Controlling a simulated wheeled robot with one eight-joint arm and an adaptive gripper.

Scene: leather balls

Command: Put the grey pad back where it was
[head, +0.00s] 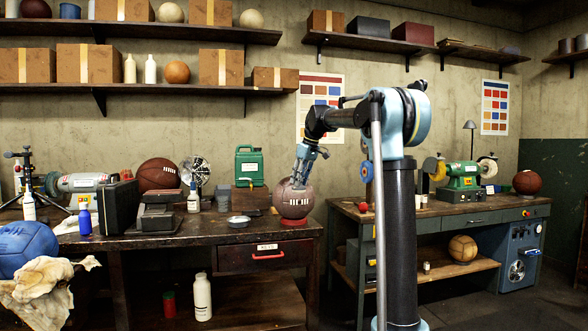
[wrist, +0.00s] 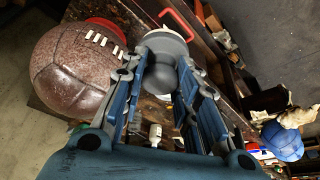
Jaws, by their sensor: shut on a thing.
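The grey pad (wrist: 164,76) is rounded, with a broad disc end and a narrower knob. In the wrist view it sits between the fingertips of my gripper (wrist: 166,72), which is shut on it. In the head view my gripper (head: 299,174) hangs over the workbench, at the top of a brown laced ball (head: 293,201). I cannot make out the pad clearly there. The ball rests on a red ring (head: 298,228) near the bench's right end. In the wrist view the ball (wrist: 72,72) lies just left of the pad; whether they touch is unclear.
Flat grey tins (head: 238,220) lie on the bench left of the ball. A green canister (head: 249,166) stands behind, with a black case (head: 118,206) farther left. A blue ball (head: 27,247) and a rag (head: 46,286) are at lower left. A second bench (head: 450,209) stands right.

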